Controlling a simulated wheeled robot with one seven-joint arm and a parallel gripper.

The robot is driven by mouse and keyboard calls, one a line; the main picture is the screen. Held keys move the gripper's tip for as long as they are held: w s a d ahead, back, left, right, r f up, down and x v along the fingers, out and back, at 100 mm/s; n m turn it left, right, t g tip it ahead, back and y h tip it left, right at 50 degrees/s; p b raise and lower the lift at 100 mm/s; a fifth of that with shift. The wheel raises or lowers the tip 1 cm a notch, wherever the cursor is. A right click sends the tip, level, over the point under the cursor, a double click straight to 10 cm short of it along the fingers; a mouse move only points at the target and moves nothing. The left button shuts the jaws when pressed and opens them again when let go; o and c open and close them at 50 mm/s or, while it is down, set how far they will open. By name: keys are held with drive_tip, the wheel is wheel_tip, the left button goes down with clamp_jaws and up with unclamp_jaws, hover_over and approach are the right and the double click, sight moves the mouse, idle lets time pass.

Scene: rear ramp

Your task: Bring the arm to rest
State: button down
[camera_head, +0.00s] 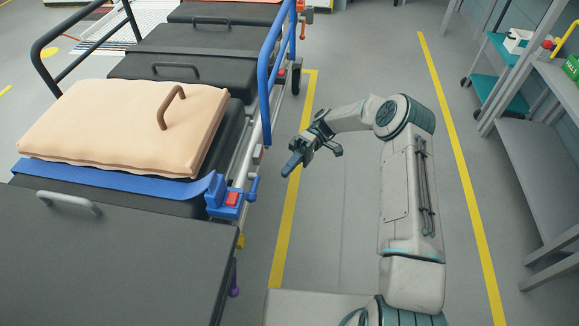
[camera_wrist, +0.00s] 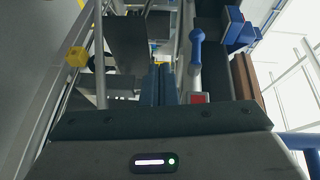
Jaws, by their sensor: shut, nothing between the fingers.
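My arm reaches forward over the grey floor in the head view, bent at its elbow. My gripper (camera_head: 290,164) hangs in the air at the arm's far end, pointing left toward the stretcher. In the wrist view my gripper (camera_wrist: 163,84) shows its two dark blue fingers side by side, shut with nothing between them. It looks apart from the stretcher's side rail in the head view.
The black stretcher (camera_head: 110,250) stands at the left with a tan pillow (camera_head: 120,125), a blue rail (camera_head: 265,80) and a red-and-blue latch (camera_head: 232,199). Grey shelves (camera_head: 545,170) and a teal cart (camera_head: 497,95) stand at the right. Floor between the yellow lines is clear.

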idle(0.5)
drive_tip(key=s+d+r+m+t+h+p, duration=0.2)
drive_tip(key=d+r+t+p, duration=0.15)
drive_tip(key=r, duration=0.55)
drive_tip(key=s+d+r+m+t+h+p, duration=0.2)
drive_tip(key=r+p, duration=0.3)
drive_tip(key=r, duration=0.3)
drive_tip(key=s+d+r+m+t+h+p, duration=0.1)
drive_tip(key=s+d+r+m+t+p, duration=0.15)
drive_tip(key=r+p, duration=0.45)
drive_tip(key=s+d+r+m+t+h+p, duration=0.1)
drive_tip(key=s+d+r+m+t+p, duration=0.2)
drive_tip(key=r, duration=0.8)
drive_tip(key=s+d+r+m+t+h+p, duration=0.2)
drive_tip(key=s+d+r+t+p, duration=0.4)
drive_tip(key=r, duration=0.6)
drive_tip(key=s+d+m+p, duration=0.1)
drive_tip(key=s+d+p, duration=0.1)
drive_tip(key=s+d, duration=0.1)
drive_tip(key=shift+s+m+t, duration=0.3)
drive_tip(key=shift+s+m, duration=0.05)
drive_tip(key=shift+s, duration=0.35)
drive_tip(key=shift+f, duration=0.1)
